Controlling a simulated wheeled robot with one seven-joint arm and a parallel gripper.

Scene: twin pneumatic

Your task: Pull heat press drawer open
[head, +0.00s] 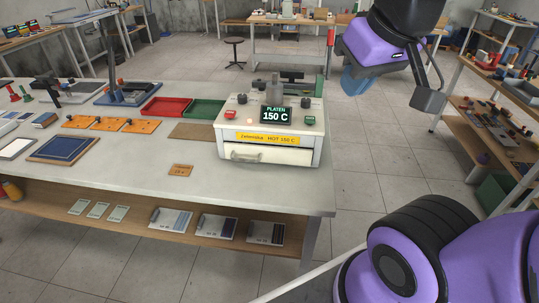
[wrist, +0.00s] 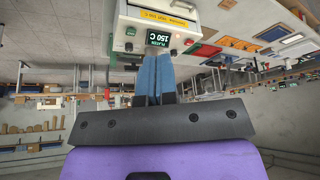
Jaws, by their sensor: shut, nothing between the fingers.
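The heat press (head: 312,132) is a white box near the table's right end, with a yellow "HOT 150 C" label and a lit display reading 150 C. Its drawer (head: 285,157) is at the bottom front and looks closed, with a pale bar handle (head: 246,155). The press shows upside down in the wrist view (wrist: 128,38); its drawer is not clearly visible there. My gripper (head: 357,86) is in the air right of and above the press, apart from it. Its blue fingers (wrist: 153,58) are together and empty in the wrist view.
The white table (head: 120,175) holds red and green trays (head: 166,107), orange plates (head: 110,124) and a small tag (head: 181,170) left of the drawer. A shelf (head: 130,217) runs below. The floor right of the table is open, with a cluttered bench (head: 495,125) beyond.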

